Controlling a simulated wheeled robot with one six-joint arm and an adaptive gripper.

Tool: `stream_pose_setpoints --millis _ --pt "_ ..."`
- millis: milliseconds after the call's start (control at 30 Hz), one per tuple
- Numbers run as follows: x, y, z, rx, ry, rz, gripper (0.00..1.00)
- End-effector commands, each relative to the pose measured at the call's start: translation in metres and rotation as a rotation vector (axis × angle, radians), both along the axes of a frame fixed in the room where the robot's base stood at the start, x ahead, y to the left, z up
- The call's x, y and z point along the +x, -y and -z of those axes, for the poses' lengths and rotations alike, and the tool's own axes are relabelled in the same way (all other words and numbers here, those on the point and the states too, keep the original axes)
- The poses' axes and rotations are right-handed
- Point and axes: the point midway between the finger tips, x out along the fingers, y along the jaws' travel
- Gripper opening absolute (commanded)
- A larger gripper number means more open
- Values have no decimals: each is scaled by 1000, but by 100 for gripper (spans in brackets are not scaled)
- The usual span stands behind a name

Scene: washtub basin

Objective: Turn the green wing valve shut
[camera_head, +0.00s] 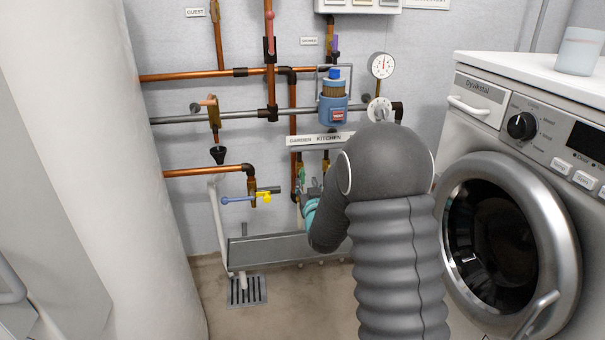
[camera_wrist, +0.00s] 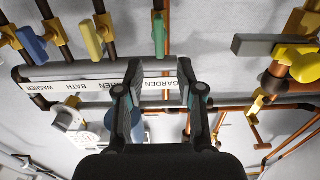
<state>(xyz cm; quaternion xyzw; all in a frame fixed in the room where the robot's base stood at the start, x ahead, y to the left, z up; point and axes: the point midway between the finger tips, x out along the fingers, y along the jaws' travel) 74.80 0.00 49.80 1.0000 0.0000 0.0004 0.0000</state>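The green wing valve (camera_wrist: 159,35) shows in the wrist view at the top middle as a narrow green handle, edge on, on a brass body by the GARDEN end of the label strip. In the head view a small part of the green valve (camera_head: 301,171) shows left of my arm. My gripper (camera_wrist: 160,68) is open and empty. Its two dark fingers point toward the green handle, which lies ahead of the gap between the fingertips, apart from them as far as I can see. In the head view my arm hides most of the gripper and the valve area.
The label strip (camera_wrist: 75,84) runs close by the fingers. A yellow handle (camera_wrist: 91,40) and a blue handle (camera_wrist: 32,45) stand left of the green one. A yellow valve with a grey bar (camera_wrist: 257,45) is at right. A washing machine (camera_head: 480,110) stands right of my arm.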

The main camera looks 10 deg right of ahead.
Motion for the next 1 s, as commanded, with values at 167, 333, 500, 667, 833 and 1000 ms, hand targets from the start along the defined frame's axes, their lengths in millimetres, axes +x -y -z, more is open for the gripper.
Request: stream_pose_setpoints --millis 167,333,500,667,833,1000 --pt "34 0 0 0 0 0 38" --pt "58 0 1 0 0 0 38" --pt "71 0 0 0 -1 0 38" --pt "75 0 0 0 -1 0 38" --pt "75 0 0 0 -1 0 38" --pt "74 0 0 0 -1 0 0"
